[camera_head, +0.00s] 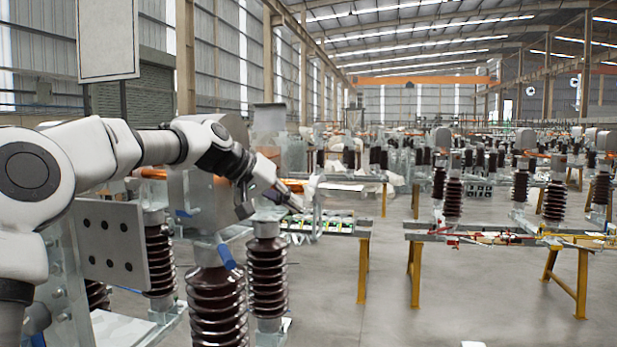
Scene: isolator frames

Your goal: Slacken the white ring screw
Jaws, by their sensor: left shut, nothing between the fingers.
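My left arm comes in from the left and reaches over the near isolator frame. My left gripper (294,203) is shut with nothing between its fingers. Its tips point right and slightly down, above the top of a brown ribbed insulator (267,275). A pale, thin upright piece (313,190) shows just right of the fingertips. It is too small to tell whether it is the white ring screw, or whether the fingertips touch it. I cannot make out the ring screw for certain. My right gripper is not in view.
A grey plate with holes (112,245) and another brown insulator (217,305) stand close below my left arm. Yellow-legged benches (415,270) with more insulators stand to the right. The grey floor (460,300) between is mostly clear.

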